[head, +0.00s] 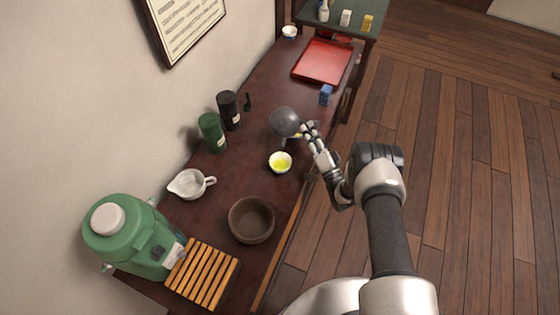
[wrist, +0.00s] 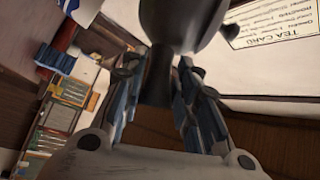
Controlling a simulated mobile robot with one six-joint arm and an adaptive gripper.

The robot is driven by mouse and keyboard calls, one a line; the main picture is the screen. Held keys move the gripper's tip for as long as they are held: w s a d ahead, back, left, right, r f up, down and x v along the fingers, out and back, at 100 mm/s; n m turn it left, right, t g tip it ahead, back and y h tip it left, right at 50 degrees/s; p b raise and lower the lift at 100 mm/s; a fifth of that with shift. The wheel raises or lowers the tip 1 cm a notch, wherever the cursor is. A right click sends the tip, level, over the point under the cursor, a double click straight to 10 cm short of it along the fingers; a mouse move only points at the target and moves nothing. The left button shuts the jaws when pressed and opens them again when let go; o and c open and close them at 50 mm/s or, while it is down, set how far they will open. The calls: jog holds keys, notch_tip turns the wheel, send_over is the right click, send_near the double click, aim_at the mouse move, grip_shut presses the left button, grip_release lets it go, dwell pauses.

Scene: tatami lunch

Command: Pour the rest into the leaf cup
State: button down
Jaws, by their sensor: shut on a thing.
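My gripper (head: 309,132) is shut on the side handle of a dark grey teapot (head: 284,121), held above the table. In the wrist view the teapot (wrist: 185,18) fills the top, and its handle (wrist: 159,76) is between my fingers. A white cup (head: 280,162) with yellow-green tea stands just in front of the teapot. A second patch of yellow-green (head: 297,135), perhaps another cup, shows behind the teapot and my fingers, mostly hidden. Another white cup (head: 289,32) stands at the far end. I cannot make out a leaf mark on any cup.
On the dark table are a white pitcher (head: 188,184), a brown bowl (head: 251,220), a slatted wooden rack (head: 202,273) and a green dispenser (head: 128,235). Green (head: 212,132) and black (head: 229,110) canisters stand near the wall. A blue box (head: 326,95) and red tray (head: 322,62) lie beyond.

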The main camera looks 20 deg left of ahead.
jog(key=shift+s+r+n+y, duration=0.25)
jog(key=shift+s+n+y, duration=0.1)
jog(key=shift+n+y, duration=0.05)
jog(key=shift+r+t+b, duration=0.3)
jog(key=shift+t+b, duration=0.1)
jog(key=shift+b, duration=0.55)
